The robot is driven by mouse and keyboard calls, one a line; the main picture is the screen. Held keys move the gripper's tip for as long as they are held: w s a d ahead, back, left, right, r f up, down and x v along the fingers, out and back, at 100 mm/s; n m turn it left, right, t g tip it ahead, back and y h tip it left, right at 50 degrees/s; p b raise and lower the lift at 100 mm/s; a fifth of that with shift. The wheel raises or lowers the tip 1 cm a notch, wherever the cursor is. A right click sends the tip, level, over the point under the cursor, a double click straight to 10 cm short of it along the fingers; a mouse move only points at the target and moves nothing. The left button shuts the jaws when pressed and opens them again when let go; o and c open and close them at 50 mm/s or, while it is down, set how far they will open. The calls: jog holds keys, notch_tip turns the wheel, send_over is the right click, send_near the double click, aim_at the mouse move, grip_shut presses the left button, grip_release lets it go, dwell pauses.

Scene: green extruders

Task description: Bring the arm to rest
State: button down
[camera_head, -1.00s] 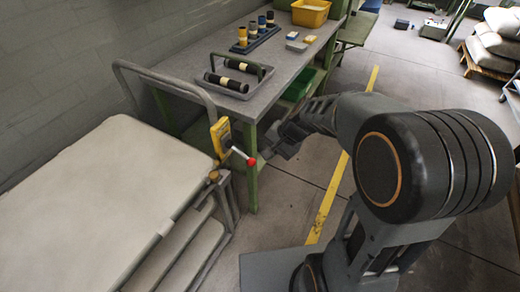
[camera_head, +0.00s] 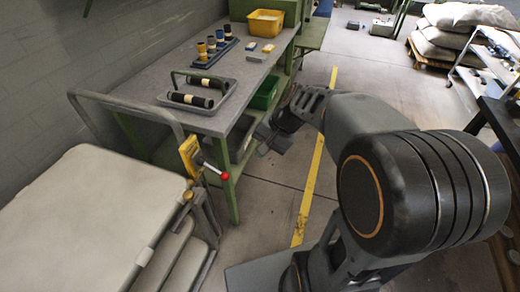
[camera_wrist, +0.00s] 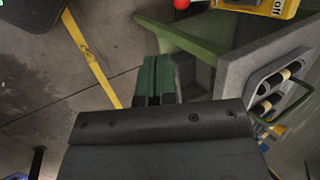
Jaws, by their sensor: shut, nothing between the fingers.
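My arm (camera_head: 365,120) reaches forward from the right of the head view, bent, over open floor. My gripper (camera_head: 272,138) is at its far end, beside the front right leg of the grey-topped workbench, and looks clear of it. In the wrist view my gripper's green fingers (camera_wrist: 154,78) lie side by side, closed, with nothing between them. The dark gripper body hides the lower part of that view.
The workbench (camera_head: 150,105) holds a tray (camera_head: 237,85) with black rolls, coloured bottles and a yellow bin (camera_head: 265,21). A cart (camera_head: 75,215) with a yellow device (camera_head: 190,156) and red-tipped lever (camera_head: 224,176) stands left. Floor beyond the yellow line (camera_head: 312,180) is mostly clear.

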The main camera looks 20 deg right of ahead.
jog(key=s+d+r+n+t+h+p, duration=0.2)
jog(key=s+r+n+h+p, duration=0.3)
jog(key=r+p, duration=0.7)
jog(key=s+n, duration=0.2)
jog(key=s, duration=0.2)
jog(key=shift+h, duration=0.4)
jog(key=shift+s, duration=0.1)
